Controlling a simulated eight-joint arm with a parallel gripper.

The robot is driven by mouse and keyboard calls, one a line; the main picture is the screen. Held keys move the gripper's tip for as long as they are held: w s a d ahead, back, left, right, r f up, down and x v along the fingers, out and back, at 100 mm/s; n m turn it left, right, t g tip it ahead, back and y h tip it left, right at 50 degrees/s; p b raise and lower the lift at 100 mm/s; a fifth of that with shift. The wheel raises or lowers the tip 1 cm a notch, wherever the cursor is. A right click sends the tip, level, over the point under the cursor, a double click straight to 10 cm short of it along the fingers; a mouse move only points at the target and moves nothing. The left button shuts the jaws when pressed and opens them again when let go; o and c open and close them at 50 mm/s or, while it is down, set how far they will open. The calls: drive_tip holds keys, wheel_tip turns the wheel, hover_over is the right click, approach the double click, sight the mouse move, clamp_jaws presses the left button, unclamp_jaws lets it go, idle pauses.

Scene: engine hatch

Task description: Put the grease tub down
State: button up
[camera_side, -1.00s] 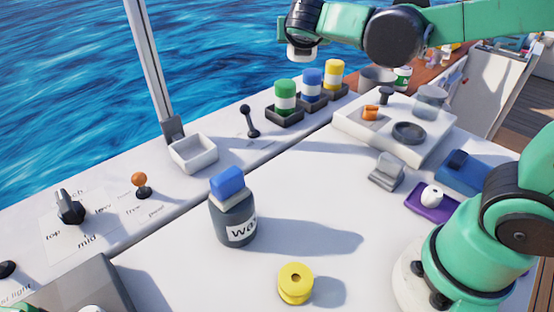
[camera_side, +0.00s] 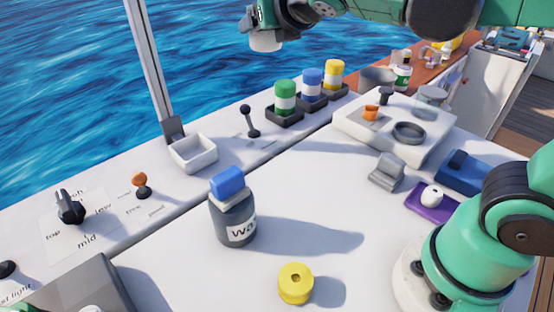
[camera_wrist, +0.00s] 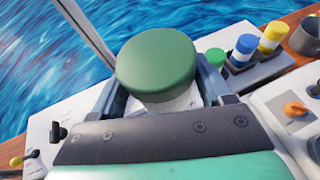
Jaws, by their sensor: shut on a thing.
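The grease tub, with a dark green round lid (camera_wrist: 157,62) and a pale body, sits between the fingers of my gripper (camera_wrist: 160,98) in the wrist view. In the side view my gripper (camera_side: 264,28) is high at the top, and the white bottom of the tub (camera_side: 265,42) shows below it against the water. My gripper is shut on the tub, which hangs in the air touching nothing else. Its label is hidden.
A dark bottle with a blue cap (camera_side: 233,208) and a yellow spool (camera_side: 295,284) stand on the white counter. Green (camera_side: 286,97), blue (camera_side: 312,84) and yellow (camera_side: 334,74) canisters sit in dark holders. A white bin (camera_side: 193,153) is empty. The counter's middle is clear.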

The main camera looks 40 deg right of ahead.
drive_tip(key=s+d+f+m+g+h, duration=0.3)
drive_tip(key=d+m+g+h, duration=0.1)
drive_tip(key=d+m+g, duration=0.3)
drive_tip(key=s+d+f+m+g+h, duration=0.3)
drive_tip(key=d+m+g, duration=0.4)
drive_tip(key=m, duration=0.3)
drive_tip(key=shift+s+g+h, duration=0.75)
drive_tip(key=shift+g+h, duration=0.05)
drive_tip(key=shift+h, duration=0.3)
drive_tip(key=shift+d, duration=0.1)
wheel_tip(320, 180, down, 20)
drive_tip(key=shift+r, duration=0.2)
drive_tip(key=shift+f, duration=0.15)
drive_tip(key=o, duration=1.3)
